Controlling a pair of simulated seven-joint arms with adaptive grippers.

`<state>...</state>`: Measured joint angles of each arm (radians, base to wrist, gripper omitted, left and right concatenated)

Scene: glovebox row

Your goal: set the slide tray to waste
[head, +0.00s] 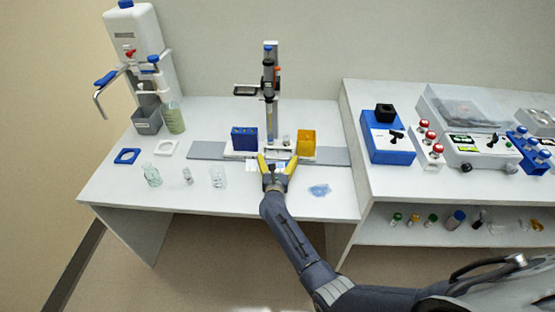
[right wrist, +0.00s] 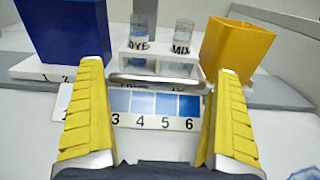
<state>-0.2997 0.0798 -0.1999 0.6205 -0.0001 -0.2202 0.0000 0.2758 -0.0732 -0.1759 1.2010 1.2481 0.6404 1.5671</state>
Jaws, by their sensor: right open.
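The slide tray (head: 240,155) is a white carriage on a grey rail, under the dosing stand. It carries a blue box (head: 244,139) at its left, a small rack with tubes marked DYE (right wrist: 141,35) and MIX (right wrist: 183,38) in the middle, and a yellow box (head: 306,142) at its right. A metal bar handle (right wrist: 160,80) spans its front. My right gripper (head: 277,159) is open at the tray's front. In the right wrist view its yellow fingers stand either side of the handle; I cannot tell whether they touch it. My left gripper is not in view.
A card with blue shades (right wrist: 155,105) lies before the tray. The stand (head: 270,90) rises behind it. The grey rail (head: 335,157) is bare beyond both tray ends.

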